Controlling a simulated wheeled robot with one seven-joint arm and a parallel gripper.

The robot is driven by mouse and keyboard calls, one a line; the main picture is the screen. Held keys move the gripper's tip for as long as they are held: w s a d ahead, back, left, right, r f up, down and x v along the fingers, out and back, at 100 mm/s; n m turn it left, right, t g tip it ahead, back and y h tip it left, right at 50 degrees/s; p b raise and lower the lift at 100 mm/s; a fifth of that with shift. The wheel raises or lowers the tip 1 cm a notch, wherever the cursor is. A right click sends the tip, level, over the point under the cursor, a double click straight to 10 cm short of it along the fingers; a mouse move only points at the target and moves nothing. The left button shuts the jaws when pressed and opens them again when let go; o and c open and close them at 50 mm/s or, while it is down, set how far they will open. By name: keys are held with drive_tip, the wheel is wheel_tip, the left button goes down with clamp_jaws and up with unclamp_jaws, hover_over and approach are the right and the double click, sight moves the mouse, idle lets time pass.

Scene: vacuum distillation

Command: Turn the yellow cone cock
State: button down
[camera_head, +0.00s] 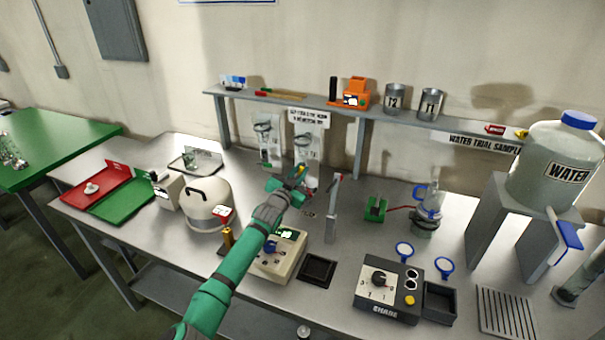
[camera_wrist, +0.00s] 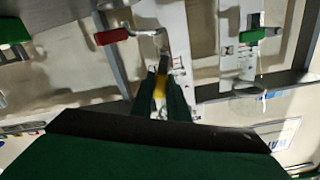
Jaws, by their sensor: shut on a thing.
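My green arm reaches over the bench to the glassware boards at the back. My gripper (camera_head: 299,172) is at the lower part of the right-hand white board (camera_head: 313,128). In the wrist view my gripper's fingers (camera_wrist: 161,92) are closed around the small yellow cone cock (camera_wrist: 159,84), in front of the white board (camera_wrist: 172,22). The cock also shows as a small yellow spot at the fingertips in the head view (camera_head: 301,168). The fingers hide most of it, so its turn angle cannot be told.
A red-handled crank (camera_wrist: 113,36) is close beside the fingers in the wrist view. A white round vessel (camera_head: 208,205) stands left of my arm and a control box (camera_head: 278,258) stands under it. A shelf (camera_head: 290,100) runs above the boards. A green clamp (camera_head: 375,209) stands right.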

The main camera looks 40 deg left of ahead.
drive_tip(key=shift+s+a+n, duration=0.1)
drive_tip(key=shift+a+n, duration=0.15)
drive_tip(key=shift+n, duration=0.5)
drive_tip(key=shift+a+n, duration=0.25)
drive_tip(key=shift+n, duration=0.5)
drive_tip(key=c, duration=1.7)
unclamp_jaws()
drive_tip(key=shift+r, duration=0.1)
drive_tip(key=shift+v, duration=3.8)
drive_tip(key=shift+a, duration=0.1)
